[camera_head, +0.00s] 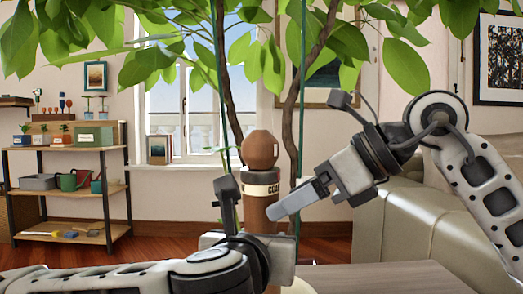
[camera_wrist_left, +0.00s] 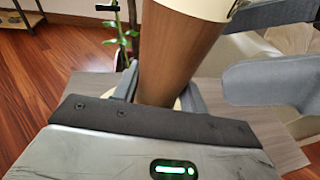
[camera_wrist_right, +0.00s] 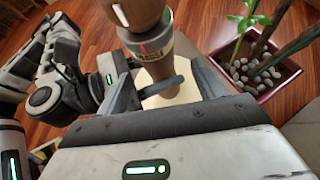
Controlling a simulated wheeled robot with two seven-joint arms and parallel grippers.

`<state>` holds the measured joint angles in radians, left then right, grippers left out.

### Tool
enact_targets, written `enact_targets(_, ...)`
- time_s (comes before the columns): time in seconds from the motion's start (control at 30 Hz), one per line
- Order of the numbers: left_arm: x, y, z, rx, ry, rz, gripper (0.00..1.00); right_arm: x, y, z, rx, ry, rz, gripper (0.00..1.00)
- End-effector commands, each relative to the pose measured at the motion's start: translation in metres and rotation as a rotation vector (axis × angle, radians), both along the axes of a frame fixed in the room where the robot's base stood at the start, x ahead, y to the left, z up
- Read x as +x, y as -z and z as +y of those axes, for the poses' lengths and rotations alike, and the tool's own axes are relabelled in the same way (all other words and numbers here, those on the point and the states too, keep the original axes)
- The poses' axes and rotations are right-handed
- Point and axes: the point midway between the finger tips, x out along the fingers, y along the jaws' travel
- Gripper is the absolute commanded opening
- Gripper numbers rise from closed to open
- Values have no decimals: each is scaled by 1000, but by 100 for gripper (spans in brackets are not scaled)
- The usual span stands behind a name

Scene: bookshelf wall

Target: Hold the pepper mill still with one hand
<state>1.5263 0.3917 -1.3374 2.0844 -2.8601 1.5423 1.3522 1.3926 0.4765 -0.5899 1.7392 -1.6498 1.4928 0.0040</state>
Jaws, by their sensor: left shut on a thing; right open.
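The pepper mill (camera_head: 261,218) stands upright in the middle of the head view, a brown wooden body with a pale lettered label band and a rounded brown top. My left gripper (camera_wrist_left: 158,97) is shut on the lower body of the mill, one finger on each side. My right gripper (camera_head: 290,205) is open and comes in from the right, close to the mill just below the label. In the right wrist view the mill (camera_wrist_right: 150,55) shows between the two spread fingers. I cannot tell whether they touch it.
A pale round piece (camera_wrist_right: 182,93) lies under the mill on a grey-brown wooden table (camera_head: 385,278). A potted plant with pebbles (camera_wrist_right: 250,75) stands close behind. A beige sofa (camera_head: 400,215) is at the right. A shelf (camera_head: 70,190) is far left.

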Motion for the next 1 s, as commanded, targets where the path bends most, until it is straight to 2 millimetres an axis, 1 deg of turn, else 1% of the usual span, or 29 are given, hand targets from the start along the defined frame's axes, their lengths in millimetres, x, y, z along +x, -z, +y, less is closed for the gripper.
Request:
enact_targets(0.03,1,2,1,5,-4,4,11,5,-2,-6,50,-87,31,69)
enact_targets(0.1,1,2,1,5,-4,4,11,8,-10,-14,137,-209,41,69)
enact_targets(0.23,1,2,1,5,-4,4,11,15,-31,-34,325,-369,11,69)
enact_targets(0.4,1,2,1,5,-4,4,11,23,-53,-59,515,-462,-60,69)
enact_targets(0.53,1,2,1,5,-4,4,11,26,-60,-65,577,-484,-91,69)
enact_targets(0.67,1,2,1,5,-4,4,11,25,-62,-54,586,-491,-97,69)
enact_targets(1.0,1,2,1,5,-3,4,11,21,-61,14,584,-491,-97,69)
